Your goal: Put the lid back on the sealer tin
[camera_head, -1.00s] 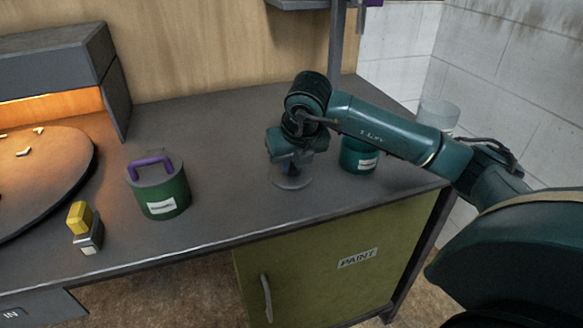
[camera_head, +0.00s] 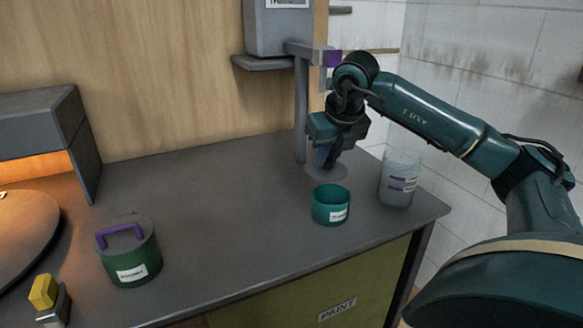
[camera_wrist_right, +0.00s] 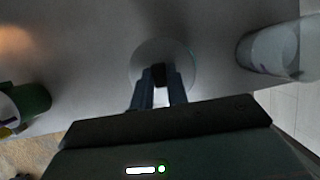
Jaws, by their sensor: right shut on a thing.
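A teal tin (camera_head: 331,207) with a white label stands open on the bench near its front right; I cannot read the label. My right gripper (camera_head: 325,160) is shut on the small dark knob of a grey, disc-shaped lid (camera_head: 314,171). The lid is just behind the tin, apart from it and roughly level. I cannot tell how high it is above the bench. In the right wrist view the fingers (camera_wrist_right: 158,80) pinch the knob above the pale disc (camera_wrist_right: 148,55), and a green tin (camera_wrist_right: 32,98) shows at left. My left gripper is not in view.
A translucent container (camera_head: 399,178) stands right of the tin. A grey post (camera_head: 301,110) rises behind the lid. A darker green tin (camera_head: 133,262) with a purple-handled lid and a yellow-topped block (camera_head: 48,300) stand at left. The bench middle is clear.

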